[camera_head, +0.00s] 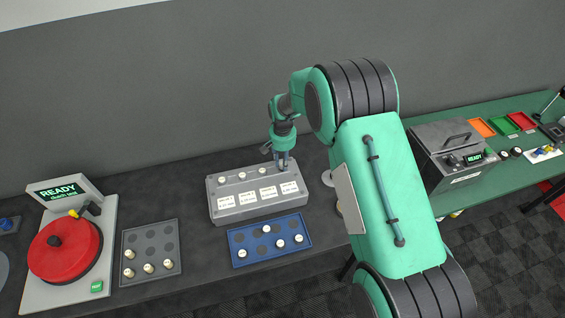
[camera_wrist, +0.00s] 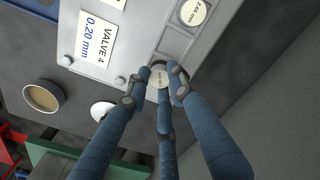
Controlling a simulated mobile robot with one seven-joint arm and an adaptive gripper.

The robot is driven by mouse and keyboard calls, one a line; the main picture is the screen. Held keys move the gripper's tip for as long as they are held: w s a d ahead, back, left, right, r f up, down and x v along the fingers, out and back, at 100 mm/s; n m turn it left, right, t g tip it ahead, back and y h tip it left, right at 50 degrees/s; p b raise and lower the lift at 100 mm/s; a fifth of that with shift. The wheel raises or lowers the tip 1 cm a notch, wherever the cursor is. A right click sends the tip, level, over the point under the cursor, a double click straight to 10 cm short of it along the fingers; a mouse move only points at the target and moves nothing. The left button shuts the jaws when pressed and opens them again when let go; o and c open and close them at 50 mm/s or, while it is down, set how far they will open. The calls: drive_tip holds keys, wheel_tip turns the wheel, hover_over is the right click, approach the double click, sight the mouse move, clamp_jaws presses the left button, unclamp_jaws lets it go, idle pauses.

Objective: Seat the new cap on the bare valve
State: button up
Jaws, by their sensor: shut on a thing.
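The grey valve block (camera_head: 225,211) stands on the dark bench with a row of white label cards on its front. Small pale caps show along its top, one of them (camera_head: 242,175). My gripper (camera_head: 283,166) points down at the right end of that row. In the wrist view my blue fingers (camera_wrist: 161,76) close around a pale round cap (camera_wrist: 158,78) with small print. The cap is at the block's fourth position, beside the card "VALVE 4, 0.20 mm" (camera_wrist: 97,42). The bare valve is not visible; the fingers and cap cover that spot. I cannot tell whether the cap touches it.
A blue tray (camera_head: 234,238) with several pale caps lies in front of the block. A grey tray (camera_head: 126,240) with several caps lies left, by a red round machine (camera_head: 66,255) reading READY. A neighbouring cap (camera_wrist: 193,12) sits close to my fingers.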

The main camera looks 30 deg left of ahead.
drive_tip(key=shift+f+b, duration=0.5)
idle(0.8)
drive_tip(key=o, duration=1.5)
drive_tip(key=shift+r, duration=0.15)
drive_tip(key=shift+r+p, duration=0.95)
drive_tip(key=shift+r, duration=2.4)
